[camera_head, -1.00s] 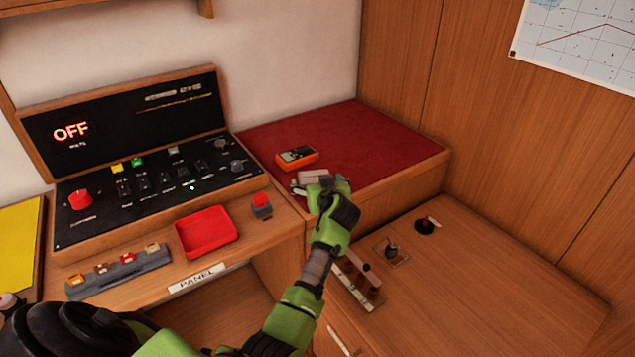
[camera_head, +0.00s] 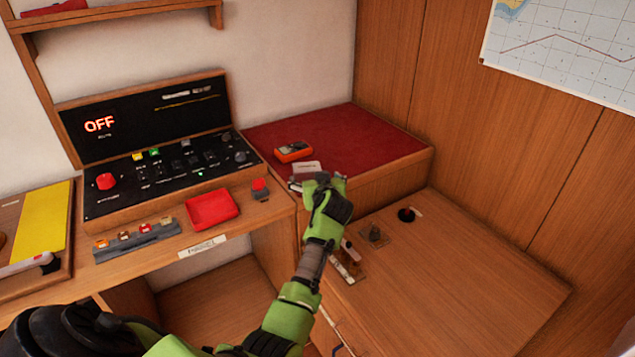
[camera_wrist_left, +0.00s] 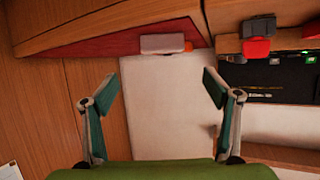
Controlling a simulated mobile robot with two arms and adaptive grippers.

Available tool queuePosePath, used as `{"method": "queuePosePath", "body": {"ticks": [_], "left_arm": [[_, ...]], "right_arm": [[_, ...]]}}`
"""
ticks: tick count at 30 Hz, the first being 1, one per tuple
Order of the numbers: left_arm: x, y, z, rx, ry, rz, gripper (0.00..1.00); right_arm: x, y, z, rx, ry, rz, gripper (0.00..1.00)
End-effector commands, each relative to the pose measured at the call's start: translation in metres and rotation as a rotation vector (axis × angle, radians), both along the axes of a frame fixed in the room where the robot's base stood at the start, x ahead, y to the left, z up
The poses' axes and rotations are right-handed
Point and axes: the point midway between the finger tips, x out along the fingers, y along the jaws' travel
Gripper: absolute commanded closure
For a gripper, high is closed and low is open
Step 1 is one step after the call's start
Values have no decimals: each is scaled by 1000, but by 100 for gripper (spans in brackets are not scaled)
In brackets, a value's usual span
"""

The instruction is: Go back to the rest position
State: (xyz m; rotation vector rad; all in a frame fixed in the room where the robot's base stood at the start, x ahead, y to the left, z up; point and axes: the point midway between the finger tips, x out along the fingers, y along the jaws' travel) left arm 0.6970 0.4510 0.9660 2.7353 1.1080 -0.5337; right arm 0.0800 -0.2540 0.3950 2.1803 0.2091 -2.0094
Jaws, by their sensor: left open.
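My left gripper (camera_head: 318,182) is at the front edge of the red-topped locker (camera_head: 375,140) in the head view. In the left wrist view its two fingers (camera_wrist_left: 162,88) stand wide apart with nothing between them. A pale grey block (camera_head: 307,168) lies on the red top just beyond the gripper; it also shows in the wrist view (camera_wrist_left: 163,43), past the fingertips and apart from them. An orange meter (camera_head: 293,151) lies behind the block, and a little orange shows beside the block in the wrist view. My right gripper is in neither view.
The panel box reading OFF (camera_head: 150,125) stands on the left desk. In front are a red tray (camera_head: 212,208), a red button (camera_head: 260,188) and a fuse strip (camera_head: 137,240). The lower wooden top (camera_head: 450,275) at right has knobs and a largely clear front.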

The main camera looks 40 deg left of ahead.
Motion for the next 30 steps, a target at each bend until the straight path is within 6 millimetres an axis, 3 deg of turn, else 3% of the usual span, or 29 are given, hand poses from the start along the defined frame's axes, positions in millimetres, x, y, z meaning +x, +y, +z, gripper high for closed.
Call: {"method": "queuePosePath", "body": {"ticks": [4, 12, 17, 19, 23, 26, 30], "left_arm": [[0, 1, 0, 0, 0, 1, 20], [0, 1, 0, 0, 0, 0, 20], [-2, 0, -2, 0, 6, -1, 20], [-12, -2, -11, -1, 28, -5, 20], [-53, -14, -43, -6, 123, -41, 20], [-103, -38, -77, -24, 241, -110, 20], [-181, -87, -118, -63, 424, -260, 20]], "right_arm": [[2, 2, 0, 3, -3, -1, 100], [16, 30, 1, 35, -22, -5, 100], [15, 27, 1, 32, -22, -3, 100], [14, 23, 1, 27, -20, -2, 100], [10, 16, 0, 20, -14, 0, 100], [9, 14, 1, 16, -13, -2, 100], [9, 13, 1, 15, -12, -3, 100]]}}
